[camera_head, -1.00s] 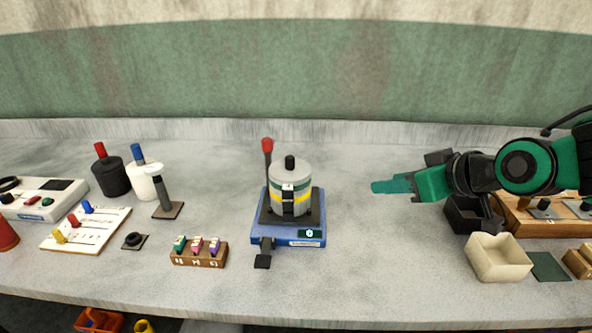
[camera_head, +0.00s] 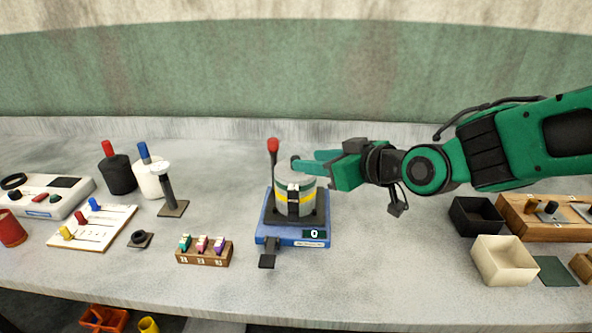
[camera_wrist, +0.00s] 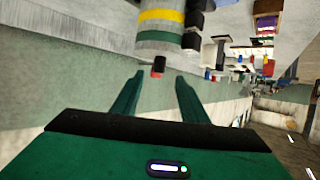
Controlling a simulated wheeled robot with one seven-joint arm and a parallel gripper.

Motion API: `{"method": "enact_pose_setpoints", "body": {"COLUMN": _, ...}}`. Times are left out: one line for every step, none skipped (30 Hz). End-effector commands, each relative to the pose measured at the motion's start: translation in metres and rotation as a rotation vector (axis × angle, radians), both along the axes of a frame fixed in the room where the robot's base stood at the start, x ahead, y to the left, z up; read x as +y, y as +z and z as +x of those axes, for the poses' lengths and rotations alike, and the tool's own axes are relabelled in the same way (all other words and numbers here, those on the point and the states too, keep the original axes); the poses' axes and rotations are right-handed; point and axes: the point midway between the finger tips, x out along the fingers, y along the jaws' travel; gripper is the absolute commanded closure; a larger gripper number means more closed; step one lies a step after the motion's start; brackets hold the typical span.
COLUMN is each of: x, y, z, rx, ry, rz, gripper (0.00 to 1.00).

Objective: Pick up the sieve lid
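The sieve lid (camera_head: 284,173) is the light grey top of a banded sieve stack (camera_head: 284,198) on a blue shaker base. Its small black knob (camera_head: 294,161) stands at the top centre. In the wrist view the knob (camera_wrist: 158,66) shows just ahead of and between the fingertips, with the stack's yellow and green bands beyond. My gripper (camera_head: 302,161) comes in level from the right, its fingertips at knob height. The wrist view shows its two green fingers (camera_wrist: 158,76) spread apart and empty. In the head view they partly cover the lid's right side.
A red-tipped lever (camera_head: 272,146) stands upright at the left rear of the blue shaker base (camera_head: 295,239). A small block with coloured switches (camera_head: 204,254) lies front left. Black (camera_head: 474,220) and cream (camera_head: 503,260) open boxes stand at right. The table behind the shaker is clear.

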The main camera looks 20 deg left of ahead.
Motion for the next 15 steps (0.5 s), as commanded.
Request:
{"method": "enact_pose_setpoints", "body": {"x": 0.005, "y": -0.003, "z": 0.004, "rx": 0.001, "ry": 0.001, "rz": -0.002, "gripper": 0.6}}
{"method": "enact_pose_setpoints", "body": {"x": 0.009, "y": -0.004, "z": 0.006, "rx": 0.001, "ry": 0.001, "rz": -0.002, "gripper": 0.6}}
{"method": "enact_pose_setpoints", "body": {"x": 0.013, "y": -0.006, "z": 0.01, "rx": 0.002, "ry": 0.002, "rz": -0.001, "gripper": 0.6}}
{"method": "enact_pose_setpoints", "body": {"x": 0.016, "y": -0.007, "z": 0.012, "rx": 0.002, "ry": 0.002, "rz": -0.001, "gripper": 0.6}}
{"method": "enact_pose_setpoints", "body": {"x": 0.019, "y": -0.009, "z": 0.014, "rx": 0.002, "ry": 0.001, "rz": -0.001, "gripper": 0.6}}
{"method": "enact_pose_setpoints", "body": {"x": 0.023, "y": -0.011, "z": 0.017, "rx": 0.003, "ry": 0.001, "rz": -0.002, "gripper": 0.6}}
{"method": "enact_pose_setpoints", "body": {"x": 0.026, "y": -0.012, "z": 0.018, "rx": 0.002, "ry": 0.002, "rz": -0.001, "gripper": 0.6}}
{"method": "enact_pose_setpoints", "body": {"x": 0.028, "y": -0.012, "z": 0.019, "rx": 0.002, "ry": 0.002, "rz": -0.001, "gripper": 0.6}}
{"method": "enact_pose_setpoints", "body": {"x": 0.03, "y": -0.014, "z": 0.021, "rx": 0.002, "ry": 0.001, "rz": -0.002, "gripper": 0.6}}
{"method": "enact_pose_setpoints", "body": {"x": 0.031, "y": -0.015, "z": 0.022, "rx": 0.002, "ry": 0.001, "rz": -0.002, "gripper": 0.6}}
{"method": "enact_pose_setpoints", "body": {"x": 0.032, "y": -0.015, "z": 0.022, "rx": 0.002, "ry": 0.001, "rz": -0.002, "gripper": 0.6}}
{"method": "enact_pose_setpoints", "body": {"x": 0.033, "y": -0.015, "z": 0.023, "rx": 0.001, "ry": 0.0, "rz": -0.002, "gripper": 0.6}}
{"method": "enact_pose_setpoints", "body": {"x": 0.034, "y": -0.015, "z": 0.023, "rx": 0.0, "ry": 0.0, "rz": -0.002, "gripper": 0.6}}
{"method": "enact_pose_setpoints", "body": {"x": 0.034, "y": -0.015, "z": 0.024, "rx": 0.001, "ry": 0.0, "rz": -0.002, "gripper": 0.6}}
{"method": "enact_pose_setpoints", "body": {"x": 0.034, "y": -0.015, "z": 0.024, "rx": 0.001, "ry": 0.0, "rz": -0.001, "gripper": 0.6}}
